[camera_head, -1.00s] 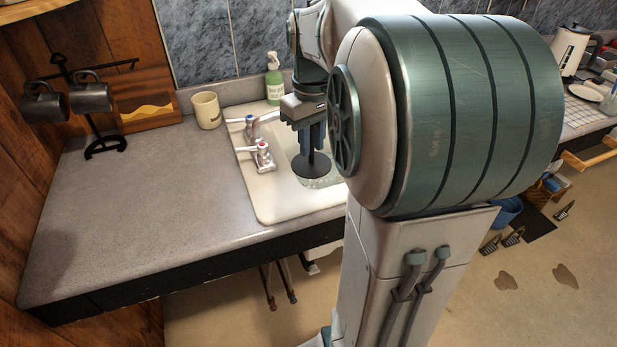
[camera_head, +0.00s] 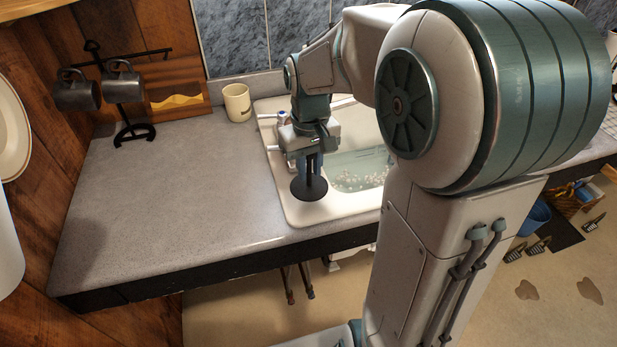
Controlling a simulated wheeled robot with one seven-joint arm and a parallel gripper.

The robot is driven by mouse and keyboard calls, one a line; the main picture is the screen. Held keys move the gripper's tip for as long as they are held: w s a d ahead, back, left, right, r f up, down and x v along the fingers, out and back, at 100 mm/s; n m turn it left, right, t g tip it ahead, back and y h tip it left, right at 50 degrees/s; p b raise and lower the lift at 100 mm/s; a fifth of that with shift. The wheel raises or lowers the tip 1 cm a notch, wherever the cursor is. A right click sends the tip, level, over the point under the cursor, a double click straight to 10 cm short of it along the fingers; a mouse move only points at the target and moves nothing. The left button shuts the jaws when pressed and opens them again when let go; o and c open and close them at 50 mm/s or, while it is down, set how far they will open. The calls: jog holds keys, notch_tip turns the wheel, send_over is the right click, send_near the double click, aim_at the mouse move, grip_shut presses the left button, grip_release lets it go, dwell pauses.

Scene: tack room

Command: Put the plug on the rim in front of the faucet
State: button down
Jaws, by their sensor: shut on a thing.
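My gripper (camera_head: 309,168) points down and is shut on the plug (camera_head: 309,188), a dark round disc with an upright stem between the fingers. The plug is level, at the near left part of the sink (camera_head: 292,208), where the white rim meets the basin. I cannot tell whether it touches the rim or hangs just above it. The faucet (camera_head: 283,119) is at the sink's left side; one handle shows, and the rest is mostly hidden behind my gripper. The basin holds water with pale bits or bubbles in it.
A cream cup (camera_head: 237,103) stands on the grey counter (camera_head: 185,185) behind and left of the sink. A black mug stand (camera_head: 134,132) with two dark mugs is at the back left. The counter left of the sink is clear. My arm hides the sink's right side.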

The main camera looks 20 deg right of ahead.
aim_at(309, 185)
jog(key=shift+f, duration=2.05)
jog(key=shift+f, duration=0.1)
jog(key=c, duration=1.3)
grip_release()
jog(key=shift+o, duration=0.2)
notch_tip(309, 185, up, 12)
jog(key=shift+r, duration=0.1)
jog(key=s+f+m+t, duration=0.1)
jog(key=s+f, duration=0.1)
jog(key=s, duration=0.5)
jog(key=s+f+t, duration=0.2)
jog(key=s+f, duration=0.1)
jog(key=s, duration=0.4)
jog(key=shift+s+m, duration=0.2)
jog(key=shift+m, duration=0.2)
jog(key=shift+a+f, duration=0.1)
